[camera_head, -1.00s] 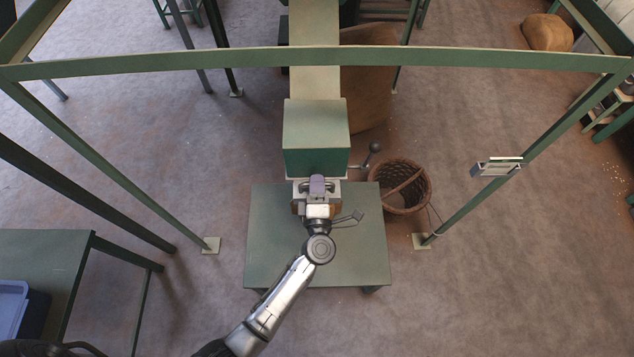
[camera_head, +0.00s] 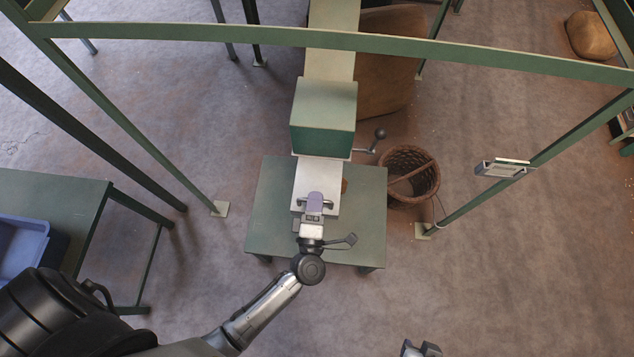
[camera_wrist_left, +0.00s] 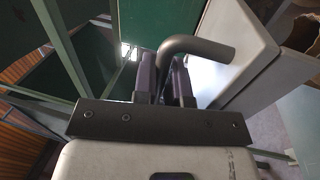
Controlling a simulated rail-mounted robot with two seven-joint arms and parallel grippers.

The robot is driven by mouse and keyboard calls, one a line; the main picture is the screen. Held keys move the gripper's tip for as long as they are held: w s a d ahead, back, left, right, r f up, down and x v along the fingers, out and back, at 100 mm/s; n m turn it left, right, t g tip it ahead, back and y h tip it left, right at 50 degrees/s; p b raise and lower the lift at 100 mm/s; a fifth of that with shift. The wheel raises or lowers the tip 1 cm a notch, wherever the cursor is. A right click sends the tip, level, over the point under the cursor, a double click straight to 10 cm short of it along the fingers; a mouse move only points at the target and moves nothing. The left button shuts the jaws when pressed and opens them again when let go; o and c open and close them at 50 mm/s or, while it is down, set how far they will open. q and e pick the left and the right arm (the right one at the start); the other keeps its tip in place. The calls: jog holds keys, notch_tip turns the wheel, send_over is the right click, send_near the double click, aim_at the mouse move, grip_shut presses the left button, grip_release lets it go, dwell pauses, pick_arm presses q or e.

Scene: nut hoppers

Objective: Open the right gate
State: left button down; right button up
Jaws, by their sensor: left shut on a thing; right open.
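The gate is a pale flat plate (camera_head: 318,178) that sticks out from under the green hopper box (camera_head: 323,115), over a green table. A grey bar handle is at its near end; in the left wrist view the bent handle bar (camera_wrist_left: 205,47) passes at the purple fingers. My left gripper (camera_head: 315,203) is shut on this handle; its fingers hide part of it. The pale plate also shows in the left wrist view (camera_wrist_left: 238,45). My right gripper (camera_head: 421,349) is partly in view at the bottom edge, open and away from the gate.
The green table (camera_head: 365,215) stands under the gate. A wicker basket (camera_head: 410,177) stands on the floor to its right, near a ball-ended lever (camera_head: 379,134). Green frame posts and a crossbar (camera_head: 400,47) surround the hopper. A blue bin (camera_head: 20,245) sits on a table at left.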

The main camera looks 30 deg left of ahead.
pick_arm(q)
jog(key=c, duration=1.2)
grip_release()
jog(key=b+v, duration=0.1)
jog(key=v, duration=1.2)
jog(key=shift+s+d+b, duration=0.15)
jog(key=shift+s+b, duration=0.2)
jog(key=shift+b, duration=0.05)
jog(key=shift+f, duration=0.15)
